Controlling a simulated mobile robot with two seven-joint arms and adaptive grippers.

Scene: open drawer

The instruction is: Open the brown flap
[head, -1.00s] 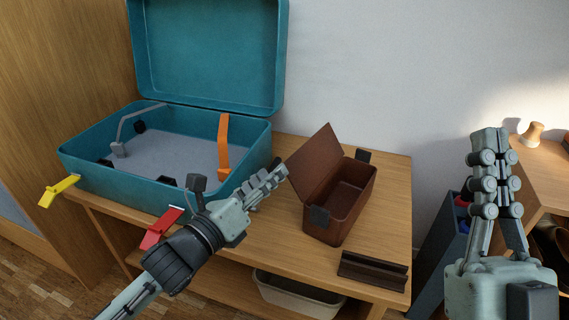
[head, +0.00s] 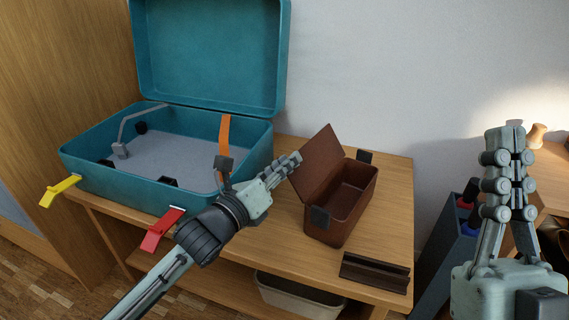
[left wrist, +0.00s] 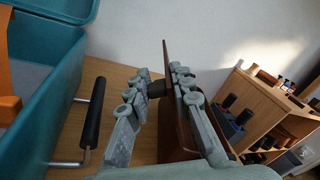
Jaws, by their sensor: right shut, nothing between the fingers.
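The brown flap (head: 322,163) is the lid of a small brown box (head: 335,222) on the wooden table. It stands raised and leans to the left, and the inside of the box shows. My left gripper (head: 296,160) is at the left side of the flap. In the left wrist view its two fingers (left wrist: 160,75) are apart, and the flap (left wrist: 168,52) shows edge-on between them, nearer the right finger. I cannot tell whether they touch. My right gripper (head: 505,135) is shut and empty, pointing up at the far right, away from the box.
An open teal case (head: 190,195) with yellow (head: 58,189) and red (head: 163,230) latches stands left on the table (head: 285,245). A dark brown holder (head: 374,272) lies in front of the box. A bin (head: 300,297) sits below. A black-handled bar (left wrist: 92,115) is left of my left gripper.

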